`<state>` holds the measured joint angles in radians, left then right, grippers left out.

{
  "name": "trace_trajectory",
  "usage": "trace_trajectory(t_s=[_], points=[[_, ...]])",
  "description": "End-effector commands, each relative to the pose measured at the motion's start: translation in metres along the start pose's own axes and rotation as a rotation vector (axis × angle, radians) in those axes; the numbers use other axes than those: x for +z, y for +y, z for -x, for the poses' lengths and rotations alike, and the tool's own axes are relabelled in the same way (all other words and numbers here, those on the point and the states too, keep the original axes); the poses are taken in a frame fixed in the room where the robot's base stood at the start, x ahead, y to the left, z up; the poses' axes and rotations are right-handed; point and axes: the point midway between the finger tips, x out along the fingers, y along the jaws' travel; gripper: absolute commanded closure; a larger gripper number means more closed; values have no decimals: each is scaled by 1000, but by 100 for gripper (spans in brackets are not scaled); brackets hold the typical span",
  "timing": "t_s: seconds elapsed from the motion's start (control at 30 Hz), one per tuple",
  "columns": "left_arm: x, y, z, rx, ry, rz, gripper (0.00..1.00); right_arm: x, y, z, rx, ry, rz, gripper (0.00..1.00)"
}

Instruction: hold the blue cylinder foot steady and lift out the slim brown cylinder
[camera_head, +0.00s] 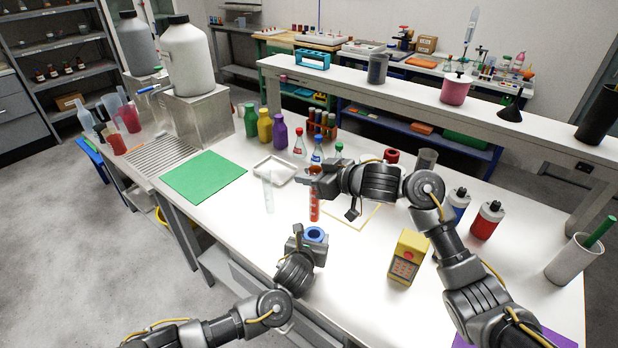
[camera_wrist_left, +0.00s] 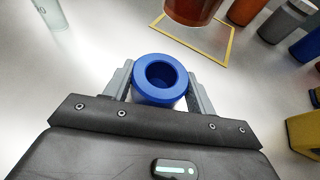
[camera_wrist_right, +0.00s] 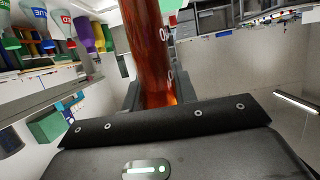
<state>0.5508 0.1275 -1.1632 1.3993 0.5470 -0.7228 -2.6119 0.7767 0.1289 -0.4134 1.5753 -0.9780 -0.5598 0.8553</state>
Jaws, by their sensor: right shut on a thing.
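The blue cylinder foot (camera_head: 315,234) is a thick blue ring with an empty round hole. It stands near the table's front edge. My left gripper (camera_head: 307,243) has its fingers on both sides of it; in the left wrist view the blue foot (camera_wrist_left: 160,78) sits between the fingers with slight gaps. The slim brown cylinder (camera_head: 314,208) is reddish-brown, graduated and upright, its lower end clear above the foot. My right gripper (camera_head: 315,184) is shut on it; the brown cylinder (camera_wrist_right: 148,50) stands between the fingers in the right wrist view.
A clear cylinder (camera_head: 268,192) stands left of the brown one. A yellow box (camera_head: 408,256) stands to the right. A green mat (camera_head: 203,177) and a white tray (camera_head: 274,170) lie farther left.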

Motion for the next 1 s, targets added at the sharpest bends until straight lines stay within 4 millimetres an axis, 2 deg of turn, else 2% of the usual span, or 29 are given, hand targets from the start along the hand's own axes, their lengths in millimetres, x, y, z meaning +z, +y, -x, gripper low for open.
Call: trace_trajectory(t_s=[0.03, 0.17, 0.43, 0.57, 0.67, 1.0], points=[[0, 0, 0, 0, 1, 0, 37, 0, 0, 0, 0, 0, 0, 100], [0, 0, 0, 0, 0, 0, 20, 0, 0, 0, 0, 1, 0, 100], [0, 0, 0, 0, 0, 0, 20, 0, 0, 0, 0, 1, 0, 100], [0, 0, 8, -1, -2, -1, 20, 0, 0, 0, 0, 1, 0, 100], [0, 0, 22, -2, -2, -1, 20, 0, 0, 0, 0, 1, 0, 100], [-1, -1, 92, -4, 2, 2, 20, 0, 0, 0, 0, 1, 0, 100]])
